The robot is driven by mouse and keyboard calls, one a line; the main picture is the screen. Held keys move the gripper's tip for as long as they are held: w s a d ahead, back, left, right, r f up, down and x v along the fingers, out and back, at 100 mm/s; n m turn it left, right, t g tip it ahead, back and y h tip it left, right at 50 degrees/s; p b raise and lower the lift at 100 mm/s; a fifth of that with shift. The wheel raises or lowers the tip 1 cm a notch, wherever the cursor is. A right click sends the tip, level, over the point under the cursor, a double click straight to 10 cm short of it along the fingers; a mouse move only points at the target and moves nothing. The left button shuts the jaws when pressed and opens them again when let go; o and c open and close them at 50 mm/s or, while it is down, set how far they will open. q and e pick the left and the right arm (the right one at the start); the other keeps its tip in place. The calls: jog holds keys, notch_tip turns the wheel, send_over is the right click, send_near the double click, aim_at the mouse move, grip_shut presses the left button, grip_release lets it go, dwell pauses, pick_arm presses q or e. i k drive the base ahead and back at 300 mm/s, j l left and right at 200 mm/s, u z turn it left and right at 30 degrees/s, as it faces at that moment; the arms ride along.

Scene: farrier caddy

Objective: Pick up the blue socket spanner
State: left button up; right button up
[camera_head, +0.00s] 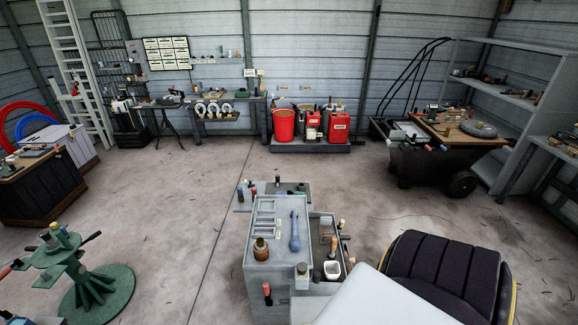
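The blue socket spanner (295,231) lies lengthwise on the grey top of the caddy (265,240), in the lower middle of the head view. Its top surface is fully visible and nothing covers it. A brown bottle (261,249) stands on the same top, to the left of the spanner's near end. A pale slotted rack (264,217) is to the left of its far end. Neither of my grippers is in view.
Wooden-handled tools and a white cup (332,269) sit in the caddy's right-hand tray. A black padded seat (440,275) and a pale smooth surface (385,303) crowd the lower right. A green stand (98,290) is at lower left.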

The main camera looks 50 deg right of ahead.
aim_at(295, 244)
jog(key=i+l+z, duration=0.1)
jog(key=z, duration=1.5)
jog(key=i+l, duration=0.05)
jog(key=l, duration=0.05)
